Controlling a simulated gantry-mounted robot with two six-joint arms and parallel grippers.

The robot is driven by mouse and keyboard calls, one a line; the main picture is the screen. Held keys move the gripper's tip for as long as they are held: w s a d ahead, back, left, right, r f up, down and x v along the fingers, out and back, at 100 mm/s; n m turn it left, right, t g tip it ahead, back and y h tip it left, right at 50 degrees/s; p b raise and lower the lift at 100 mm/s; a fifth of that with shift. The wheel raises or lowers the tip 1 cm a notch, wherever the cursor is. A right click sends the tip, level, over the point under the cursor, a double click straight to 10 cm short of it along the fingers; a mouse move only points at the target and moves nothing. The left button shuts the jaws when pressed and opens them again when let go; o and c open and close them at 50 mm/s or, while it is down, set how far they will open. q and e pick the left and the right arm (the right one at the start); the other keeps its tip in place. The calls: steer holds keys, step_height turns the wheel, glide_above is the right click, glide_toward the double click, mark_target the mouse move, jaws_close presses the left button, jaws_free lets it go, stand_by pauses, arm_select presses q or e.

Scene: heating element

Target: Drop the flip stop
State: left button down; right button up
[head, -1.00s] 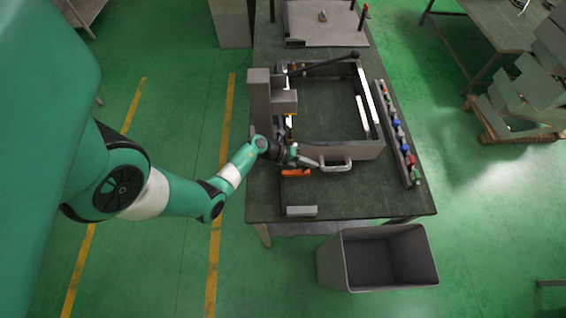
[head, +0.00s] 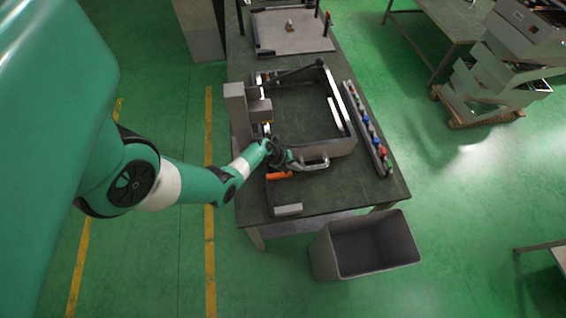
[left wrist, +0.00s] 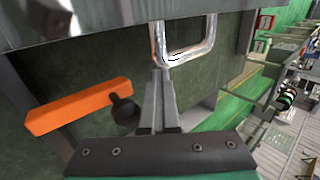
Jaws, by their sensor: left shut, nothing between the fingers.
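An orange bar (head: 279,176), which looks like the flip stop, lies near the table's front left. In the left wrist view the orange bar (left wrist: 80,105) is left of my fingers, with a dark round knob (left wrist: 124,112) at its right end. My left gripper (head: 297,163) is beside the left end of a metal handle (head: 316,164) on the front of the frame. In the left wrist view the gripper's fingers (left wrist: 161,74) are together and empty, tips close to the handle (left wrist: 188,55); I cannot tell if they touch. My right gripper is not in view.
The square metal frame (head: 345,150) sits on the dark table (head: 375,190), a grey block tower (head: 236,108) at its left. A strip of coloured buttons (head: 366,130) runs along the right. A grey block (head: 288,210) is at the front edge. An open grey bin (head: 330,262) stands below.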

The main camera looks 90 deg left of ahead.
arm_select(q)
steer(key=shift+s+d+f, duration=0.2)
steer(key=w+r+p, duration=0.5)
steer(key=r+p, duration=0.3)
steer(key=r, duration=0.4)
steer(key=shift+w+a+r, duration=0.4)
steer(key=shift+a, duration=0.05)
